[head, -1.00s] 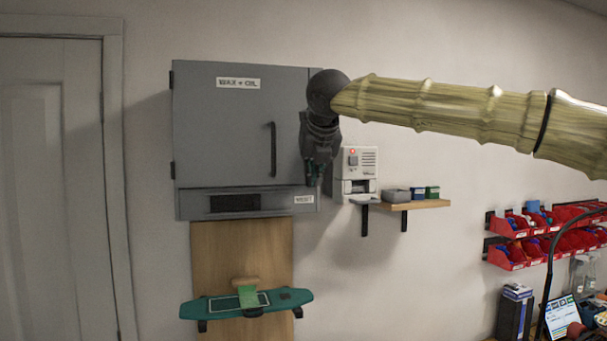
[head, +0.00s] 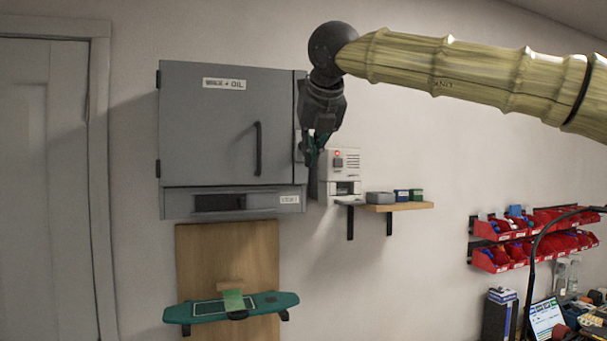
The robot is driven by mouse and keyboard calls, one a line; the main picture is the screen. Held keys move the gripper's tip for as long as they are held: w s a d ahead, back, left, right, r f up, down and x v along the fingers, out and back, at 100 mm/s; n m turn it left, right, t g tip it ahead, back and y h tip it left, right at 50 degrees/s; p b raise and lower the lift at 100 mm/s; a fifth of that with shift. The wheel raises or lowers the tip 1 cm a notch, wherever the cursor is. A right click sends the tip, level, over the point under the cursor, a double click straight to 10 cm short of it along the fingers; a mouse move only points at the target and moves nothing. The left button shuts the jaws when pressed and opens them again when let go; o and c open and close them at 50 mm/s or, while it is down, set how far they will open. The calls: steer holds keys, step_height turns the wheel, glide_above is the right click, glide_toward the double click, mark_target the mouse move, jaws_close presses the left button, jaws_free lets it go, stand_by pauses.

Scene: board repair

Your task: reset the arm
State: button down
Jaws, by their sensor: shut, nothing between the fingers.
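My gripper (head: 313,158) hangs from the bamboo-coloured arm with its fingers pointing down. It is shut and empty. It is in front of the right edge of a grey wall cabinet (head: 205,120), and to the left of a white device with a red light (head: 346,168). I cannot tell how far it is from either. The cabinet door is shut and its dark handle (head: 258,148) is to the left of the gripper.
A wooden shelf (head: 415,206) holds small boxes. A green skateboard deck (head: 205,312) with a green strip rests on brackets below the cabinet. Red bins (head: 495,260) and a bench with a tablet (head: 546,317) are at the right. A door (head: 45,180) is at the left.

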steer(key=v, duration=0.3)
steer(key=shift+s+d+r+b, duration=0.1)
steer(key=shift+s+d+b, duration=0.05)
steer(key=shift+b, duration=0.15)
